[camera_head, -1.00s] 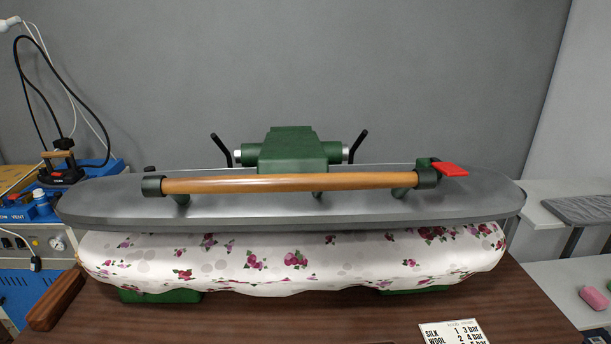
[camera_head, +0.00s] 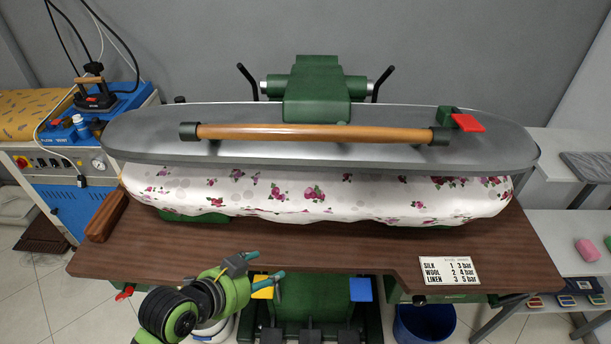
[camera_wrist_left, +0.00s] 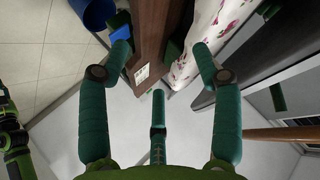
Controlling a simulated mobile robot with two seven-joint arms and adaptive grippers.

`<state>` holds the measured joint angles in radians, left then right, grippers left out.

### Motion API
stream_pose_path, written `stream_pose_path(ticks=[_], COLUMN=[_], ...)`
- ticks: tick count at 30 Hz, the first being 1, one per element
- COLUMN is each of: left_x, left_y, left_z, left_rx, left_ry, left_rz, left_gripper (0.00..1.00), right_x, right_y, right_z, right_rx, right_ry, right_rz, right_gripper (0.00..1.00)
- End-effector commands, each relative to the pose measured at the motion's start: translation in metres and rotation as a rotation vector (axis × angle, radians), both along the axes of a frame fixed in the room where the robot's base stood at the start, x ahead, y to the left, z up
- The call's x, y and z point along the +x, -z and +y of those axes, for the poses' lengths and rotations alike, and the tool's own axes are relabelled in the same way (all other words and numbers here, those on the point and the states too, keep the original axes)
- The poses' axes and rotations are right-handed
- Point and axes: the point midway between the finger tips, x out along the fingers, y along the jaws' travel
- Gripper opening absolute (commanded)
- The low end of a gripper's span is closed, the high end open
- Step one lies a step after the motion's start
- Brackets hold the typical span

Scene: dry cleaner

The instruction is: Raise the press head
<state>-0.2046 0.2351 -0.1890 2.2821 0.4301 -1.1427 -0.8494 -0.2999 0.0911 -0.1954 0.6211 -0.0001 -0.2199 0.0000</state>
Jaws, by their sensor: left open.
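The press head (camera_head: 330,158) is a long grey metal plate, lowered onto the padded board (camera_head: 300,203) with its white floral cover. A wooden handle bar (camera_head: 315,133) runs along its front, with a red tab (camera_head: 467,122) at the right end. My left gripper (camera_head: 262,272) is open and empty, low in front of the table and well below the handle. In the left wrist view its green fingers (camera_wrist_left: 160,58) are spread with nothing between them, and the wooden handle (camera_wrist_left: 285,133) shows at the right.
The brown table (camera_head: 290,252) carries a pressure card (camera_head: 449,270) at front right. Yellow (camera_head: 262,287) and blue (camera_head: 360,288) pedals sit below its front edge. A blue bin (camera_head: 425,322) stands at lower right. An iron (camera_head: 95,95) rests on the station at left.

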Motion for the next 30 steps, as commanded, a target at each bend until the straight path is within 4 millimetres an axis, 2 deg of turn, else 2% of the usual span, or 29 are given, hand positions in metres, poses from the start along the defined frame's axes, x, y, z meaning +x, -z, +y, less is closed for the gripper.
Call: stream_pose_path(ticks=[1, 6, 9, 12, 15, 18, 30], left_x=[0.019, 0.069, 0.088, 0.099, 0.105, 0.11, 0.148], left_y=[-0.028, -0.116, -0.161, -0.194, -0.213, -0.222, -0.226], left_z=[-0.01, -0.037, -0.044, -0.046, -0.046, -0.048, -0.087], left_rx=[0.029, 0.156, 0.235, 0.299, 0.339, 0.356, 0.354], left_ry=[0.097, 0.37, 0.448, 0.481, 0.491, 0.493, 0.49], left_rz=[-0.129, -0.597, -0.832, -0.999, -1.091, -1.129, -1.128], left_gripper=[0.65, 0.65, 0.65, 0.65, 0.65, 0.65, 0.65], right_x=[0.0, -0.001, -0.001, -0.001, -0.001, -0.001, -0.002], right_y=[-0.002, -0.002, -0.002, -0.002, -0.002, -0.005, -0.038], right_z=[0.0, 0.002, 0.006, 0.012, 0.016, 0.016, 0.01], right_rx=[0.0, 0.003, 0.008, 0.015, 0.02, 0.021, 0.014], right_ry=[0.0, 0.001, 0.002, 0.003, 0.002, 0.0, -0.002], right_rz=[0.001, 0.002, 0.002, 0.002, 0.002, 0.003, 0.003], right_gripper=[0.4, 0.4, 0.4, 0.4, 0.4, 0.4, 0.4])
